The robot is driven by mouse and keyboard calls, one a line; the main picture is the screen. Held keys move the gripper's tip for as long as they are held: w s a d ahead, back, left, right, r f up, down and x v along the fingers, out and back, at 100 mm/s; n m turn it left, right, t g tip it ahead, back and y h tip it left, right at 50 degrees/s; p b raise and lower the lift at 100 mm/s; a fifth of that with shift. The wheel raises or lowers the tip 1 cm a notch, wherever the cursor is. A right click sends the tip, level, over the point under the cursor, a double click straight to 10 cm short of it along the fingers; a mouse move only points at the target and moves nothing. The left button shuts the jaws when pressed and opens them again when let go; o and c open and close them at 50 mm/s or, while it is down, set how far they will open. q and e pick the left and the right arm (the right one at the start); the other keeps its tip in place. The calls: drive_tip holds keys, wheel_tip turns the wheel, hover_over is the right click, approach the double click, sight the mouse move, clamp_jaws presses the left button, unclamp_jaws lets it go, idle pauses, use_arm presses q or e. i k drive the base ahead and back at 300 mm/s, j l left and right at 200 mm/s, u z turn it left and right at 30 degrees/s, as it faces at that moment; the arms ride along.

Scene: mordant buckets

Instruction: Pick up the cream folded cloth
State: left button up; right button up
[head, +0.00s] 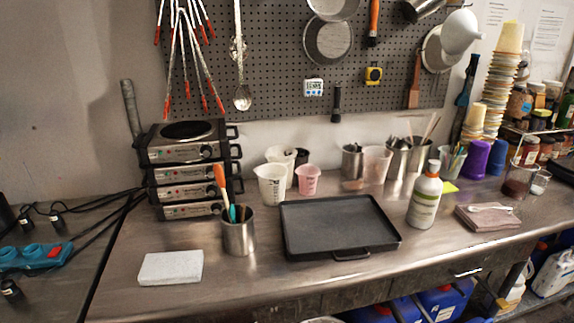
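A pale, off-white folded cloth (171,267) lies flat near the front edge of the steel counter, at the left in the head view. It is a neat rectangle, and its top is bare. A second folded cloth (484,220), brownish mauve, lies at the right of the counter with a light spoon-like utensil (490,207) on it. Neither of my grippers is in view.
A steel cup with utensils (238,233) stands right of the pale cloth, with a dark tray (338,228) beyond it. Stacked hot plates (186,152) stand behind. Bare counter surrounds the pale cloth.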

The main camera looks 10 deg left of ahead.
sight(169, 268)
drive_tip(key=u, duration=1.25)
